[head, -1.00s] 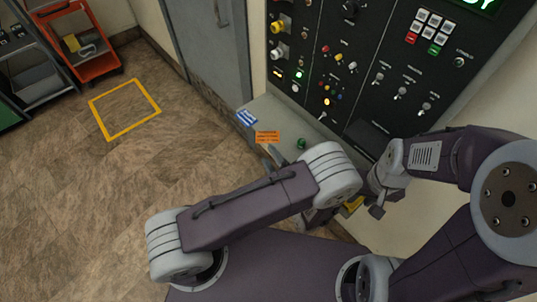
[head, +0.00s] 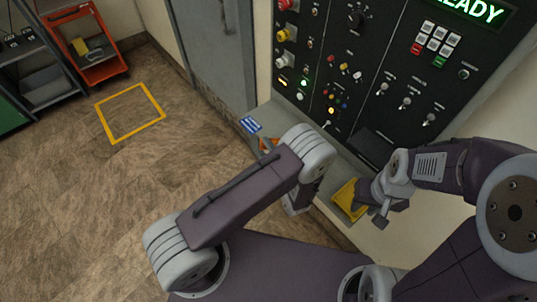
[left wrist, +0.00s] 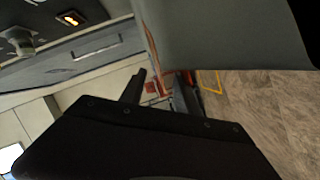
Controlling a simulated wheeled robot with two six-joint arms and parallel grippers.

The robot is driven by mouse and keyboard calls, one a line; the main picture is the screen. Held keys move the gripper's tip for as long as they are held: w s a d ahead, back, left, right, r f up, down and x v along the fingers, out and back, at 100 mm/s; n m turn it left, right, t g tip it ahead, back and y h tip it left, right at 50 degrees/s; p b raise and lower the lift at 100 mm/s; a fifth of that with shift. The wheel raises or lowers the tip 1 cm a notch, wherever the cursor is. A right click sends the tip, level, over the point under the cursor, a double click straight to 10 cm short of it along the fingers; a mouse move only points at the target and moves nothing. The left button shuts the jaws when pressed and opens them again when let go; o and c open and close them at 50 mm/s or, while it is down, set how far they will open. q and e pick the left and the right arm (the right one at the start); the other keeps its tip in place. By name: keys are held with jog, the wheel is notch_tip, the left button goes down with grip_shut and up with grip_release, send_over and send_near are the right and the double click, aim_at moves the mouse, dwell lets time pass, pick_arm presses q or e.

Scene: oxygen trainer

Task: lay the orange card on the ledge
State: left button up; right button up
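The orange card (head: 268,145) shows only in part in the head view, at the near edge of the grey ledge (head: 277,116). My left arm covers the rest, so I cannot tell whether it touches the ledge. My left gripper is hidden behind its arm in the head view. In the left wrist view my left gripper (left wrist: 159,92) has its two dark fingers apart, with a gap between them. Reddish shapes show through the gap; I cannot make out the card there. My right gripper (head: 374,206) is beside a yellow object on the ledge; its finger gap is unclear.
A blue-and-white card (head: 250,124) lies on the ledge's far left end. The yellow object (head: 349,200) is further right. The black control panel (head: 385,65) rises behind the ledge. A yellow square (head: 130,113) marks open floor, near an orange trolley (head: 85,45).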

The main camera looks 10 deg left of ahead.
pick_arm(q)
jog(key=shift+w, duration=0.15)
jog(key=shift+c, duration=0.4)
grip_shut()
pick_arm(e)
jog(key=shift+w+d+r, duration=0.1)
jog(key=shift+r, duration=0.05)
